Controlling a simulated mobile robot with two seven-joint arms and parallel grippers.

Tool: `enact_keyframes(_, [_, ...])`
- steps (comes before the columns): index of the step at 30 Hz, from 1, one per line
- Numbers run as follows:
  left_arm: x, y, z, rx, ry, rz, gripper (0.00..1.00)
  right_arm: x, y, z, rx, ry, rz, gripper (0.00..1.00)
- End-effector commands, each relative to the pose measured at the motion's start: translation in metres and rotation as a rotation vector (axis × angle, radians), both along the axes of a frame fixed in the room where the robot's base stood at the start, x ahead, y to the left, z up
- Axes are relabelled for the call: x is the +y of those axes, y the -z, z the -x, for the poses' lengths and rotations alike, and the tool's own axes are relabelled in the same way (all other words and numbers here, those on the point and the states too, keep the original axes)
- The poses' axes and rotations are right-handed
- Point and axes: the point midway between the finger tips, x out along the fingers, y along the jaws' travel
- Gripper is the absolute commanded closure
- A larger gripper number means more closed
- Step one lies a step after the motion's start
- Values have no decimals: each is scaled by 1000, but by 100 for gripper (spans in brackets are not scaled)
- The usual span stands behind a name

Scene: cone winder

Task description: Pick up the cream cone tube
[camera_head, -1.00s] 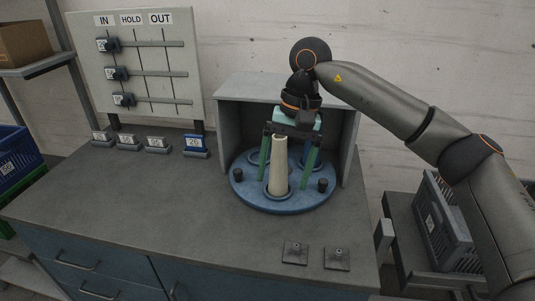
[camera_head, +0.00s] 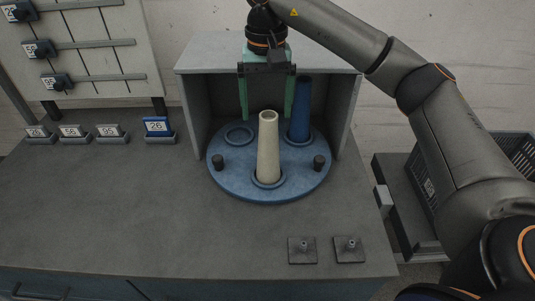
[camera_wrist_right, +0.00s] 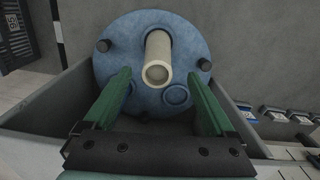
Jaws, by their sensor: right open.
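The cream cone tube (camera_head: 268,150) stands upright in a ring at the front of the blue round plate (camera_head: 230,183). In the right wrist view the cream cone tube (camera_wrist_right: 158,48) shows with its open end toward the camera. My right gripper (camera_head: 266,117) is open and empty; its two green fingers show to the left and right of the tube's upper end, seemingly behind it. I see no contact with the tube. The right wrist view shows the fingers (camera_wrist_right: 158,76) spread wide, pointing toward the plate. My left gripper is not in view.
A dark blue cone tube (camera_head: 301,112) stands on the plate behind and right. A grey hood (camera_head: 193,98) encloses the plate's back and sides. Black knobs (camera_head: 319,162) sit on the plate. Number blocks (camera_head: 158,127) stand at left. The counter's front left (camera_head: 130,205) is clear.

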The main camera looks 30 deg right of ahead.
Motion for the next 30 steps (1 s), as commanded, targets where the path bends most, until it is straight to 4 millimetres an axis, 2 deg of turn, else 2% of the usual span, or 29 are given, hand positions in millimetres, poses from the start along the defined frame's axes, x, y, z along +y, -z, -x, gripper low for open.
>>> enact_keyframes(3, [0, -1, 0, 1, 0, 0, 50, 0, 14, 0, 1, 1, 0, 10])
enact_keyframes(8, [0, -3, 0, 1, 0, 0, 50, -1, 25, 1, 2, 0, 1, 10])
enact_keyframes(15, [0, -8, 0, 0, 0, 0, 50, -4, 60, 4, 3, 1, 1, 10])
enact_keyframes(18, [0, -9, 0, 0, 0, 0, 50, -4, 69, 4, 2, 1, 1, 10])
enact_keyframes(26, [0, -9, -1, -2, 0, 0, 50, -3, 72, 4, 0, 1, 0, 10])
enact_keyframes(30, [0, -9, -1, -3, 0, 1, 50, -3, 71, 4, 0, 1, 0, 25])
